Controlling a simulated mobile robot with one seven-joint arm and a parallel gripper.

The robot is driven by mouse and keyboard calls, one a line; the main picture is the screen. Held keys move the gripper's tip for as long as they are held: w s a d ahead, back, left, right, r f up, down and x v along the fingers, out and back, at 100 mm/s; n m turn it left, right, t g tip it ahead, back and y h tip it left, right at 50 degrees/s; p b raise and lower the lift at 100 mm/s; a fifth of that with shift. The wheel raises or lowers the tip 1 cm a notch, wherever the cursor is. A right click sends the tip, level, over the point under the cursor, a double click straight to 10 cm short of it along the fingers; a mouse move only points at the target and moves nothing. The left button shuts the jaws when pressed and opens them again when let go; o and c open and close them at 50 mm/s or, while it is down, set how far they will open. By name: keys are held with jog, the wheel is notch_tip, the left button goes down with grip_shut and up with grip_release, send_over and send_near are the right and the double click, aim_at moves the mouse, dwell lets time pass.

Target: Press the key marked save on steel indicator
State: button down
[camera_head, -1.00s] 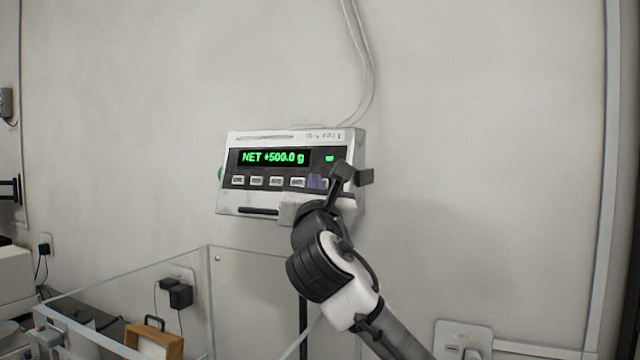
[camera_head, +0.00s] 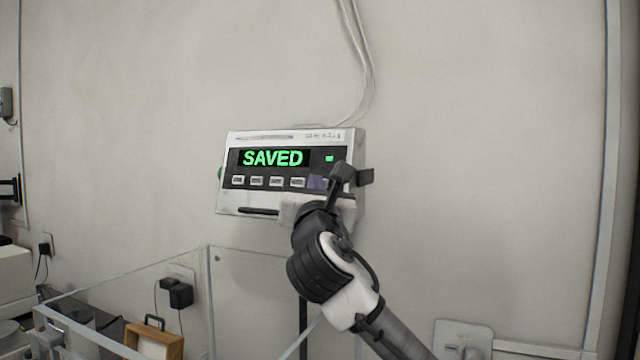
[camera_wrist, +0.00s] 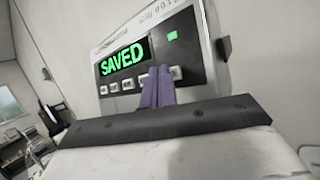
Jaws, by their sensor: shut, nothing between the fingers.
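The steel indicator (camera_head: 228,200) hangs on the wall, and its green display (camera_head: 273,158) reads SAVED. It also shows in the wrist view (camera_wrist: 207,50), with the same word on its display (camera_wrist: 124,57). A row of small pale keys runs below the display; their markings are too small to read. My gripper (camera_head: 316,183) is shut and empty, its purple fingertips (camera_wrist: 158,74) at the right part of the key row. They hide part of the row, including whatever key is behind them. I cannot tell whether they touch the panel.
A clear-walled enclosure (camera_head: 208,290) stands below the indicator. A wooden box with a handle (camera_head: 154,338) and a black plug (camera_head: 180,295) are at the lower left. A cable (camera_head: 368,80) runs up the wall.

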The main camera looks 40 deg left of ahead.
jog(key=shift+s+d+r, duration=0.15)
jog(key=shift+s, duration=0.35)
jog(key=s, duration=0.1)
jog(key=s+r, duration=0.1)
jog(key=s, duration=0.1)
jog(key=s+d, duration=0.1)
jog(key=shift+s+r+p, duration=0.2)
jog(key=shift+s+p, duration=0.1)
jog(key=shift+s, duration=0.05)
jog(key=shift+d+f, duration=0.1)
dwell(0.7)
